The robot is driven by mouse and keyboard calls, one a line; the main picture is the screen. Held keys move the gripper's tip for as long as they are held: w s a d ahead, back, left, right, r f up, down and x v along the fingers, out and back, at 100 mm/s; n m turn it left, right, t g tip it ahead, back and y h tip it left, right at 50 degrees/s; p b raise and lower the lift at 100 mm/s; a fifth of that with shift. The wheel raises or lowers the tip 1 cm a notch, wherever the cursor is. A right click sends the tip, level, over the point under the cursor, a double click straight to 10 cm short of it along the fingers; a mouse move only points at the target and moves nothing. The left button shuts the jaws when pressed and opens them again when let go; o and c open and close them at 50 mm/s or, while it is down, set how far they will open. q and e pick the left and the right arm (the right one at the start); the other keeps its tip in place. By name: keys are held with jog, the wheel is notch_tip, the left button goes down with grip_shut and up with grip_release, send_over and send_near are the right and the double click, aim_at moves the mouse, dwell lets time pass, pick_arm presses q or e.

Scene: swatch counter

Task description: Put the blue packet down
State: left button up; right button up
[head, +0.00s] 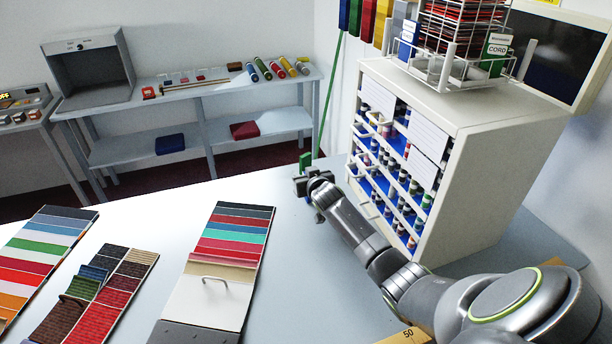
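A blue packet-like piece with a white label (407,40) stands at the left side of the white wire rack (446,75) on top of the cabinet. I cannot tell if it is the task's blue packet. My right arm comes in from the lower right, and my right gripper (312,187) is over the far edge of the pale counter, left of the cabinet. Its fingers are small and dark; their opening does not show clearly. A small green piece (305,161) shows just behind it; I cannot tell if they touch. No blue packet shows in it. My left gripper is out of view.
Swatch boards, one with a handle (210,300), lie on the counter's left part. A blue box (170,144) sits on the back table's lower shelf.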

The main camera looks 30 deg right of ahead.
jog(key=shift+r, duration=0.2)
jog(key=shift+s+a, duration=0.1)
jog(key=shift+s, duration=0.4)
jog(key=b+v, duration=0.1)
jog(key=v, duration=1)
